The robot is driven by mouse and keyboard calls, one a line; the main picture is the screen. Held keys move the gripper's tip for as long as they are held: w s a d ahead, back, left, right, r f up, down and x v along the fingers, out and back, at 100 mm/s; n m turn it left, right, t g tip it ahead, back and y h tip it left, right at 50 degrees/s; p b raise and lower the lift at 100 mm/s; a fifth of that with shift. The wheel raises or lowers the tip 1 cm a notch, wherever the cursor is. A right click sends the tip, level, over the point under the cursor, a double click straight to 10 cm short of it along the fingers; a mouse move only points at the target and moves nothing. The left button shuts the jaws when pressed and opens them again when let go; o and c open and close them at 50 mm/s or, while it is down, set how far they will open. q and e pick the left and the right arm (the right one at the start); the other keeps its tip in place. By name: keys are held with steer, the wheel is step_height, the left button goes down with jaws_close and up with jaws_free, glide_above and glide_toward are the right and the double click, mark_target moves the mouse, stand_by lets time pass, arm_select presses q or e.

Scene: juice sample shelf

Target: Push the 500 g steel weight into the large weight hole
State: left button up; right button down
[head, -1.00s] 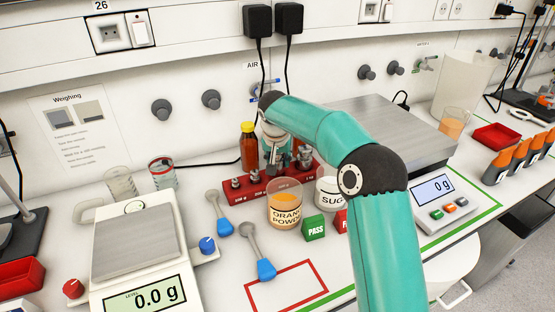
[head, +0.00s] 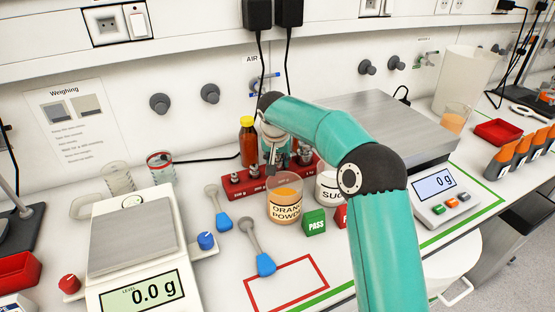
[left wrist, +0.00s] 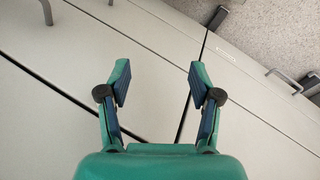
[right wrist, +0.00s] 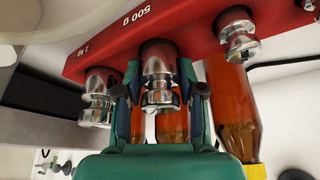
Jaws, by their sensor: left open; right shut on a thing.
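The red weight block (head: 243,187) stands on the bench behind the orange powder beaker, with several steel weights along it. In the right wrist view the block (right wrist: 200,30) carries the labels 500 g and 1 kg. The 500 g steel weight (right wrist: 158,62) is at the 500 g label, between the fingers of my right gripper (right wrist: 162,92). That gripper is shut on it. How deep the weight sits in its hole is hidden. In the head view my right gripper (head: 274,160) is over the block and covers this weight. My left gripper (left wrist: 160,82) is open and empty, away over cabinet fronts.
Neighbouring weights (right wrist: 98,95) and (right wrist: 240,40) stand close on both sides. A brown bottle (head: 248,143) is behind the block; the orange powder beaker (head: 284,205) and sugar jar (head: 327,188) are in front. A balance (head: 135,240) stands left.

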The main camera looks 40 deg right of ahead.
steer(key=shift+d+f, duration=0.1)
steer(key=shift+f, duration=0.2)
stand_by(0.5)
steer(key=shift+r, duration=0.1)
steer(key=c, duration=0.6)
jaws_free()
steer(key=shift+c, duration=0.2)
steer(key=v, duration=1.2)
